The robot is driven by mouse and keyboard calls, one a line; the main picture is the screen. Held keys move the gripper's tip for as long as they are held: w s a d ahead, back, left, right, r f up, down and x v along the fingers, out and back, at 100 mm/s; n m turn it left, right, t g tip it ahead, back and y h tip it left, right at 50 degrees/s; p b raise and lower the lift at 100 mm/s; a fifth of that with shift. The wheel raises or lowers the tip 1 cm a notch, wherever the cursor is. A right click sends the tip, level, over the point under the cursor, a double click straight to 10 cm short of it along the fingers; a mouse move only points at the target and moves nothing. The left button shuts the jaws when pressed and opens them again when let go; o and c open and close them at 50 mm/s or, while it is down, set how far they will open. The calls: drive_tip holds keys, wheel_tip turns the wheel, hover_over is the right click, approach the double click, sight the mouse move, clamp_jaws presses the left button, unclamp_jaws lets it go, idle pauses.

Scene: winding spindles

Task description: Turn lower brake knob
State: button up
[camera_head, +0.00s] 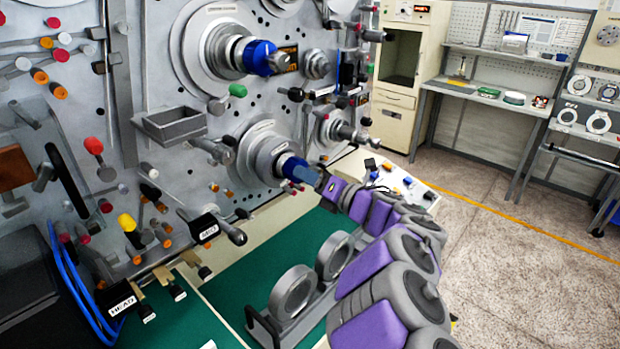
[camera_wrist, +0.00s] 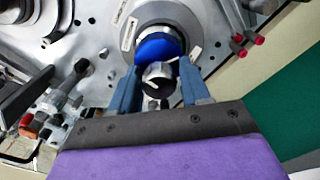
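The lower brake knob is a blue ring (camera_head: 295,168) on the lower spindle of the grey machine panel. In the wrist view the blue knob (camera_wrist: 158,48) sits straight ahead, with a silver shaft end (camera_wrist: 158,78) in front of it. My gripper (camera_head: 318,177) reaches the spindle from the right. In the wrist view my gripper (camera_wrist: 160,66) has its two blue fingers apart, one on each side of the shaft end, with the tips at the knob's edges. I cannot tell if they touch it. The head view hides the shaft end behind my gripper.
A similar upper spindle has its own blue knob (camera_head: 259,57). A grey tray (camera_head: 172,127) and levers jut from the panel. Grey rollers (camera_head: 292,292) stand below on the green surface. Red-tipped levers (camera_wrist: 248,38) lie right of the knob in the wrist view.

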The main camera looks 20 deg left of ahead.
drive_tip(key=shift+d, duration=0.25)
drive_tip(key=shift+c, duration=1.4)
drive_tip(key=c, duration=0.5)
